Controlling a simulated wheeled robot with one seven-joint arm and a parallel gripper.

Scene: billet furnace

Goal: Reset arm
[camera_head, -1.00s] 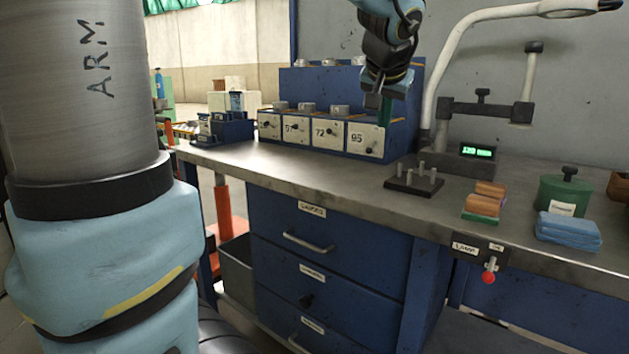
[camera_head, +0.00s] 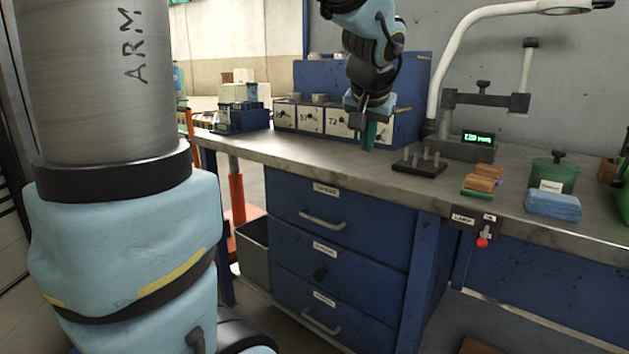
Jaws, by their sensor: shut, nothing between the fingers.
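My arm reaches in from the top of the picture, and my gripper (camera_head: 368,136) points down with green fingertips above the workbench (camera_head: 290,150). Its fingers are close together with nothing seen between them. It hangs in front of the blue rack with numbered white drawers (camera_head: 311,119) and covers part of its right side. A black base with upright metal pegs (camera_head: 419,165) stands to the right of the gripper, apart from it.
A digital gauge stand (camera_head: 468,147), wooden blocks (camera_head: 481,183), a green lidded pot (camera_head: 553,173) and blue folded cloths (camera_head: 553,204) stand at right. A red lamp switch (camera_head: 482,242) sits on the bench front. The bench's front left strip is clear.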

